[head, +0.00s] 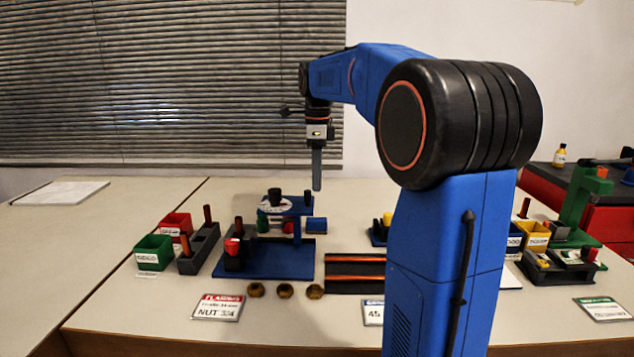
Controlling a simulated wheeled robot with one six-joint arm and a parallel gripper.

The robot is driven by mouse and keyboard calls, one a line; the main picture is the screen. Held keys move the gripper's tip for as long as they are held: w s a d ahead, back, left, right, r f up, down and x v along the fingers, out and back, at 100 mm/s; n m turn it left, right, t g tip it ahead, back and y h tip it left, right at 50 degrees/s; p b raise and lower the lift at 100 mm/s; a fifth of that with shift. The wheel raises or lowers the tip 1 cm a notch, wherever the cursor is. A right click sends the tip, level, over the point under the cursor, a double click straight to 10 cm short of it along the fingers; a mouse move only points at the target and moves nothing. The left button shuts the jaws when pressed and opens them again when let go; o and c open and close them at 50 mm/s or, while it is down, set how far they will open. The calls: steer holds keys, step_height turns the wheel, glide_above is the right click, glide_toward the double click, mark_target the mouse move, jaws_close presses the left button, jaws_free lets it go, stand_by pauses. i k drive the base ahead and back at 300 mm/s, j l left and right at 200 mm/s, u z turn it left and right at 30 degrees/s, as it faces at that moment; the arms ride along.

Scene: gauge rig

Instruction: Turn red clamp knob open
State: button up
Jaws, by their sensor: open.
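The blue gauge rig (270,258) stands on the table, with a post and a top arm carrying a pale round dial. A small red part (288,227) shows beside the post under the dial, next to a green one. Another red part (232,246) sits on the dark block at the left of the rig's base. I cannot tell for sure which of them is the clamp knob. My gripper (317,184) points down above and a little right of the dial. It is open, seen edge-on, and apart from the rig, with nothing visible in it.
Red (174,225) and green (153,251) bins stand left of the rig. Several brass nuts (285,291) and a label card (217,307) lie in front. A dark rack with orange strips (356,275) is right of the base. The far left table is mostly clear.

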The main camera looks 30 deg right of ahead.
mark_target(232, 244)
steer(key=k, duration=1)
